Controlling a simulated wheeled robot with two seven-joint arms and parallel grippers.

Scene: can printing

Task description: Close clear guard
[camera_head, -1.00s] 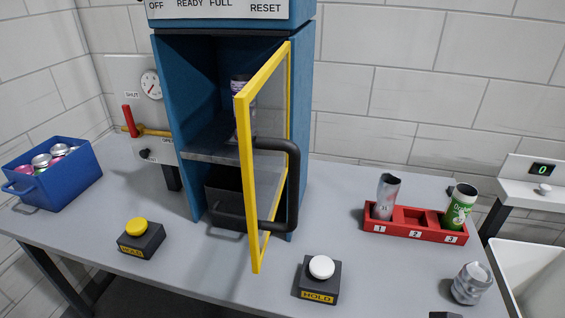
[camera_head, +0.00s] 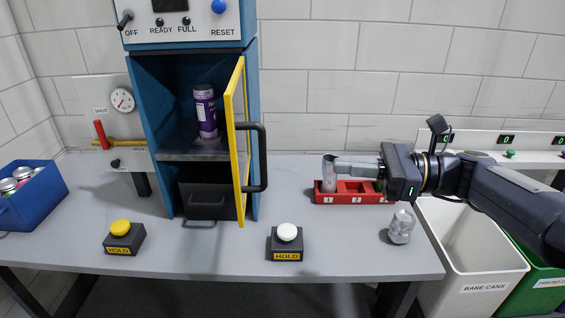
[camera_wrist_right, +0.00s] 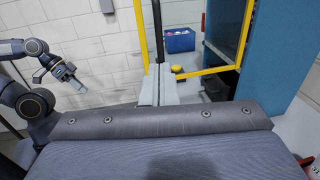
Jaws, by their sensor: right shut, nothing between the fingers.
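The clear guard (camera_head: 240,140) is a yellow-framed door hinged on the blue cabinet (camera_head: 150,130). It stands open, swung out toward me, with a black handle (camera_head: 262,158) on its right face. A purple can (camera_head: 205,112) stands on the shelf inside. My right gripper (camera_head: 328,168) is shut and empty, pointing left over the red rack, apart from the handle. In the right wrist view its fingers (camera_wrist_right: 158,75) point toward the black handle (camera_wrist_right: 158,30) and yellow frame (camera_wrist_right: 246,32). My left gripper (camera_wrist_right: 68,74) shows small at the left there; its jaws are unclear.
The red rack (camera_head: 350,200) stands right of the cabinet, partly hidden by my gripper. The white button (camera_head: 287,232) and yellow button (camera_head: 120,227) sit at the table front. A blue crate (camera_head: 45,205) is at left.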

